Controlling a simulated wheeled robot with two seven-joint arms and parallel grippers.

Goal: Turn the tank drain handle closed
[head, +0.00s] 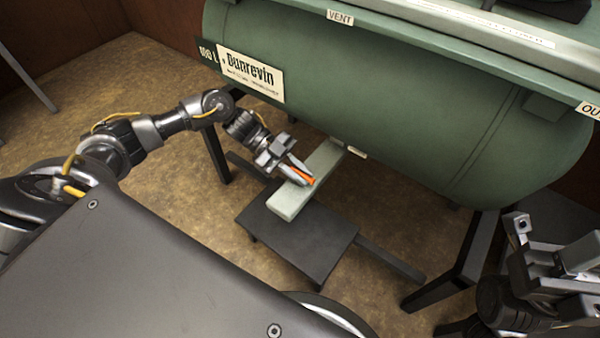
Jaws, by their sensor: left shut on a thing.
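The green tank (400,110) lies on its side on dark legs, with a "Dunrevin" plate on its left end. My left gripper (302,178) is below the tank's front and is shut on an orange handle (305,175), the only part of the drain that shows clearly. The fingers cover much of the handle, so its exact angle is hard to tell. My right gripper (540,235) is at the lower right, away from the handle; its fingertips are not clear enough to read.
Tank legs (215,150) stand at left and right (455,270). Brown floor (150,90) is open at left.

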